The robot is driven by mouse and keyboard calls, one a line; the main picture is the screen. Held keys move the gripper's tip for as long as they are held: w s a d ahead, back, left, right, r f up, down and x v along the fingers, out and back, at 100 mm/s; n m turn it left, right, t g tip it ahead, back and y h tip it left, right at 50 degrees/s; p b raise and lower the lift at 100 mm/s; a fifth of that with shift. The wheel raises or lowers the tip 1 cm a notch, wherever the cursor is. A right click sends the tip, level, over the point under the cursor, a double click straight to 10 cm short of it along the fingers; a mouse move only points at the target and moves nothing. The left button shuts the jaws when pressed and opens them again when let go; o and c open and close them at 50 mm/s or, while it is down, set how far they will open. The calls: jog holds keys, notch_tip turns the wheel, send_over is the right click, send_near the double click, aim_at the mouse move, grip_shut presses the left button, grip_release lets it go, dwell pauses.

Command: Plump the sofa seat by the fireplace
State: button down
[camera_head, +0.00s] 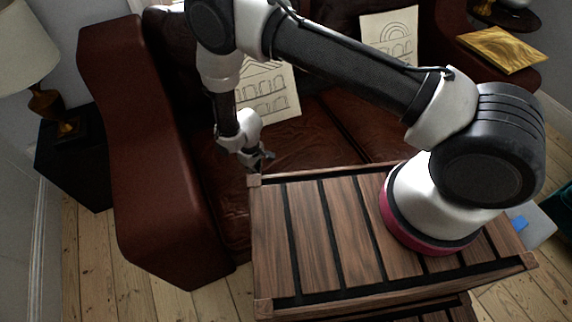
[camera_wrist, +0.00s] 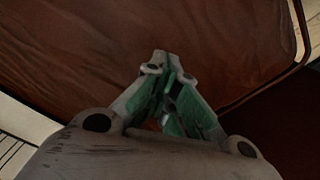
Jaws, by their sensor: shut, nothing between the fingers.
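A dark red-brown leather sofa (camera_head: 150,150) stands in front of me, with wide arms. Its seat (camera_head: 310,138) is brown leather with a seam near the middle, and my arm hides part of it. The seat leather (camera_wrist: 80,60) fills much of the wrist view. My gripper (camera_head: 262,160) is over the left part of the seat, near the front, pointing down; it also shows in the wrist view (camera_wrist: 168,65). Its fingers are shut with nothing between them. I cannot tell whether the fingertips touch the leather. No fireplace shows.
Two cushions with arch drawings lean on the sofa back, one left (camera_head: 270,95) and one right (camera_head: 390,35). A lamp (camera_head: 45,100) stands on a dark side table (camera_head: 75,160) at left. Floorboards (camera_head: 100,265) are bare at front left.

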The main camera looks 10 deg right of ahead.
jog(key=shift+r, duration=0.1)
notch_tip(320, 180, up, 6)
jog(key=shift+f, duration=0.1)
dwell(0.4)
dwell(0.4)
